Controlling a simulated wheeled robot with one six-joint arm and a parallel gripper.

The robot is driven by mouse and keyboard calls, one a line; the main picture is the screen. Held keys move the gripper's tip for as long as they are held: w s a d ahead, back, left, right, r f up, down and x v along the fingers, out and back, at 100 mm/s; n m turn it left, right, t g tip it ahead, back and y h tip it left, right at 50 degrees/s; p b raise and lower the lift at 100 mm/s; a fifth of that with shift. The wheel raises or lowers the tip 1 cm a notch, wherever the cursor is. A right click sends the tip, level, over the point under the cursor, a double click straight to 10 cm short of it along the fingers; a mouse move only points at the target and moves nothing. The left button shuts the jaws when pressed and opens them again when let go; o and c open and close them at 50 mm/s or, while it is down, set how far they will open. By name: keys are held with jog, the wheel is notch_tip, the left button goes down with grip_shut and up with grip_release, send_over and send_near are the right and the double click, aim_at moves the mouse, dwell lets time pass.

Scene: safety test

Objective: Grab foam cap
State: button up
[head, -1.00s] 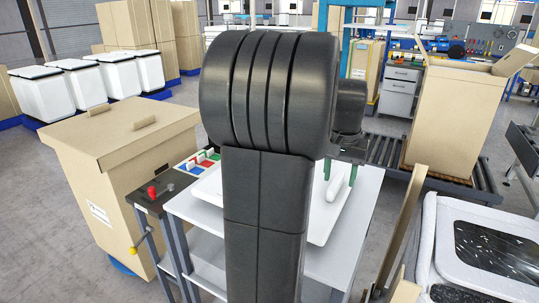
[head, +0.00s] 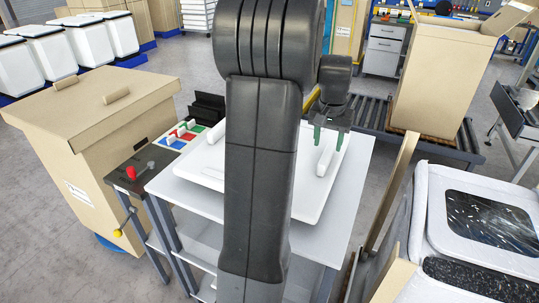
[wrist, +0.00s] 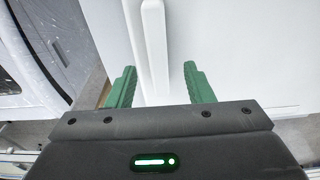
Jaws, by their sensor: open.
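The foam cap (head: 305,205) is a flat white slab lying on a white table, with a raised white ridge near each end. My arm hides its middle in the head view. My gripper (head: 329,144) is above the right-hand ridge (head: 325,159), with its green fingers pointing down. In the wrist view, the open gripper (wrist: 160,68) has one finger on each side of the white ridge (wrist: 154,45), with gaps on both sides. I cannot tell how far down the fingers reach along the ridge.
A small dark stand (head: 143,172) with a red knob and coloured blocks adjoins the table's left side. A large lidded cardboard box (head: 95,165) stands left of it. At right are a white foam-lined crate (head: 428,215) and a tall open carton (head: 445,85) on rollers.

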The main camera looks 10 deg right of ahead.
aim_at(327, 153)
jog(key=f, duration=0.5)
jog(key=shift+w+d, duration=0.1)
jog(key=shift+d, duration=0.1)
grip_shut()
